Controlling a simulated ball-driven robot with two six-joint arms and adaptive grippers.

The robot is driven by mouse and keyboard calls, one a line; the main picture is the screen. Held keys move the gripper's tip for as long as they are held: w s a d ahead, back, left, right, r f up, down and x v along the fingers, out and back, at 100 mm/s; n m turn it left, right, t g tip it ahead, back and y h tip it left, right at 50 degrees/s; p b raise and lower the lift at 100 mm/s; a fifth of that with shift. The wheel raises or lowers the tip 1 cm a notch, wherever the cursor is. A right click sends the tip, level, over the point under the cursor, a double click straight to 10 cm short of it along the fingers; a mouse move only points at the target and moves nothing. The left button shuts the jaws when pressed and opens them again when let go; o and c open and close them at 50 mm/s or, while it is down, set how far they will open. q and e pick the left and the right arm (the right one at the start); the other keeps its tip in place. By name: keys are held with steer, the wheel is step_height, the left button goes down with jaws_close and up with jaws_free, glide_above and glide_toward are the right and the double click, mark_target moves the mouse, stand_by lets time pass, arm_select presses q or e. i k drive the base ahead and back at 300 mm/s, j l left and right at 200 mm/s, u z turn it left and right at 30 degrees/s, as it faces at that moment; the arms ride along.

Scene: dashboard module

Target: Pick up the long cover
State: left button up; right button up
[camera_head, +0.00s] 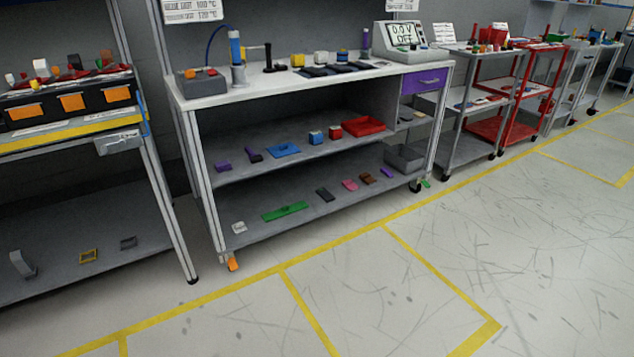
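Neither of my grippers is in view. I cannot tell for certain which thing is the long cover. A long, flat green piece (285,212) lies on the bottom shelf of the middle workbench. Several dark flat pieces (318,71) lie side by side on the workbench top, and a flat blue piece (283,150) lies on its middle shelf. All are small and far off, so their details do not show.
The workbench (222,94) also holds a soldering-like station (200,82), a meter (404,38), a red tray (362,127) and a grey bin (405,157). A yellow-edged rack (75,143) stands at left, carts (480,85) at right. The floor in front is clear, with yellow lines.

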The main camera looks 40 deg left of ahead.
mark_target(287, 209)
steer(key=u, duration=1.35)
steer(key=z, duration=3.9)
steer(key=u, duration=3.9)
steer(key=i+j, duration=0.15)
steer(key=i, duration=0.75)
steer(key=i+j+u, duration=0.15)
steer(key=i, duration=0.75)
